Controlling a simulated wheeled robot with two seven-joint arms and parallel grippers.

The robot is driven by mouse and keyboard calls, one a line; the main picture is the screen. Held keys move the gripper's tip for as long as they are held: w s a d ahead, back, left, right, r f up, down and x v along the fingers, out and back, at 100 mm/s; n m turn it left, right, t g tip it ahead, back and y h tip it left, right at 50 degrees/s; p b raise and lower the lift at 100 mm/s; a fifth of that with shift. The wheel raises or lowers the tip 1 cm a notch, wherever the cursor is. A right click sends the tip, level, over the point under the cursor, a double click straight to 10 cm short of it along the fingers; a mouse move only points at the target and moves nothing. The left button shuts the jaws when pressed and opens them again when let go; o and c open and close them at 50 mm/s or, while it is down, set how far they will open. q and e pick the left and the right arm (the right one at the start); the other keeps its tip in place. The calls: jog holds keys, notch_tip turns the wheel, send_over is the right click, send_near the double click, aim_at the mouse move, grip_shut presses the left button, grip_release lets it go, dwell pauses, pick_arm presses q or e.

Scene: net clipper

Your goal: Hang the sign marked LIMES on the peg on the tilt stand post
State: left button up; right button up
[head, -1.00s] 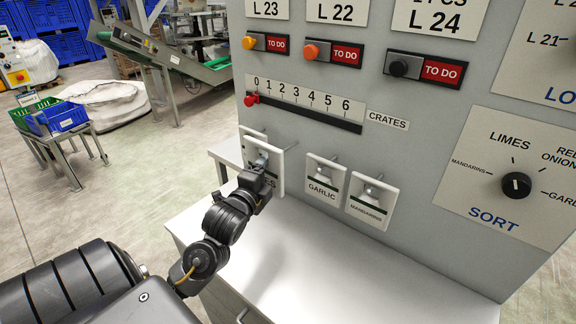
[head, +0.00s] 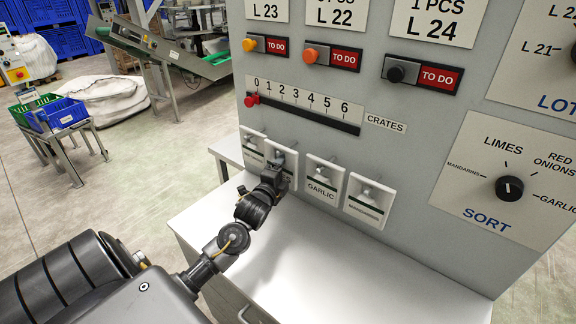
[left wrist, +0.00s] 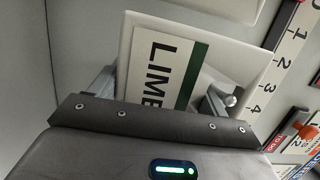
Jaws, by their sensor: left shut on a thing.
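The LIMES sign (left wrist: 155,70) is a white plate with a green stripe; its last letters are hidden in the left wrist view. My left gripper (left wrist: 160,100) is shut on it, with a finger at either side. In the head view the held sign (head: 281,156) is at the panel front, between a leftmost sign (head: 252,147) and the GARLIC sign (head: 321,183). My left gripper (head: 280,165) covers its lower part. I cannot tell whether it touches a peg. I cannot make out the tilt stand post. My right gripper is not in view.
The MANDARINS sign (head: 368,200) hangs at the right of the row on the grey panel (head: 400,150). A bare white cabinet top (head: 330,255) lies below. A slider scale (head: 304,105) is above the signs, and a SORT dial (head: 509,188) is at right.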

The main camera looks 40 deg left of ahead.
pick_arm(q)
jog(key=p+x, duration=0.2)
jog(key=x, duration=0.1)
jog(key=shift+w+f, duration=0.1)
jog(key=shift+f, duration=0.25)
jog(key=shift+f, duration=0.15)
jog(key=o, duration=1.3)
